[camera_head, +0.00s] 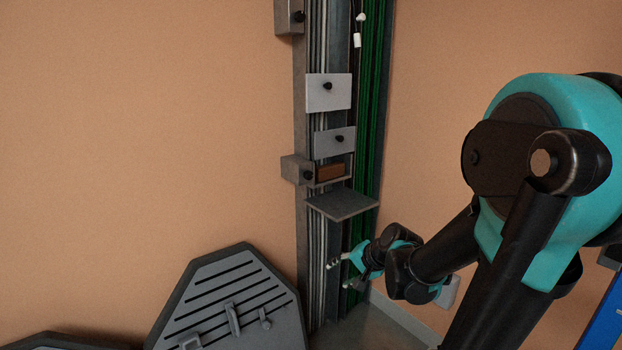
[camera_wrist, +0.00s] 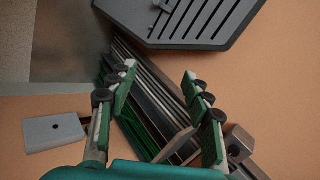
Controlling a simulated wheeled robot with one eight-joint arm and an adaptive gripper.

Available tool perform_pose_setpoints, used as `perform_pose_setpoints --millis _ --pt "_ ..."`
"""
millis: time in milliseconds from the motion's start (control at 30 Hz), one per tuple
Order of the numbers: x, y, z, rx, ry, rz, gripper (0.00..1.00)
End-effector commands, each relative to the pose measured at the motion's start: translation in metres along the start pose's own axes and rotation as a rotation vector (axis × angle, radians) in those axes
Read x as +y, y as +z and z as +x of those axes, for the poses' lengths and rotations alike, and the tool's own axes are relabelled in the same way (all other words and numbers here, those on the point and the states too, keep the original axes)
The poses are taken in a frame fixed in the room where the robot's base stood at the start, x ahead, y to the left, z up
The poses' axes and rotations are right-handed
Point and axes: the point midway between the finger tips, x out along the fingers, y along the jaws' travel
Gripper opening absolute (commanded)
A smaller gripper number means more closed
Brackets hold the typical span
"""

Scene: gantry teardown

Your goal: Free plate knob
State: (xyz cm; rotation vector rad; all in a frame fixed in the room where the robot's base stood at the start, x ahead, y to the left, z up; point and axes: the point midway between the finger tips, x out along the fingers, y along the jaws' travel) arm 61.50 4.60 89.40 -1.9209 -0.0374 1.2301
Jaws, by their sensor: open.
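Two pale plates are fixed on the tall gantry rail (camera_head: 317,240) in the head view. The upper plate (camera_head: 315,103) has a black knob (camera_head: 327,86) near its middle. The lower plate (camera_head: 324,147) has a black knob (camera_head: 339,139) toward its right. My gripper (camera_head: 338,271) is low in front of the rail, below both plates and below the grey shelf. It is open and empty in the wrist view (camera_wrist: 160,76), its fingers spread with the rail behind them. I cannot make out either plate knob in the wrist view.
The grey shelf (camera_head: 343,205) juts out above my gripper. A brown block (camera_head: 331,172) sits above it, beside a grey bracket (camera_head: 294,168) with a black knob. A slotted dark panel (camera_head: 228,300) leans at the lower left. A wall box (camera_wrist: 55,131) is at left in the wrist view.

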Motion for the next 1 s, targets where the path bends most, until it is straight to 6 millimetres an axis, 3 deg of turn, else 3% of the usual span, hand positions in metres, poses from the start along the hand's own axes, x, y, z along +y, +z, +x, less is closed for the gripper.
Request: perform_pose_setpoints --millis 100,200,333,500,600,767,1000 --pt "-0.059 -0.043 0.011 -0.021 -0.21 0.315 0.5" --pt "-0.101 -0.084 0.013 -0.065 -0.387 0.589 0.5" --pt "-0.141 -0.139 0.009 -0.15 -0.593 0.916 0.5" --pt "-0.164 -0.192 0.001 -0.261 -0.775 1.208 0.5" --pt "-0.168 -0.207 -0.002 -0.3 -0.826 1.291 0.5" --pt "-0.175 -0.214 0.001 -0.319 -0.846 1.324 0.5" --pt "-0.203 -0.223 0.028 -0.319 -0.843 1.32 0.5"
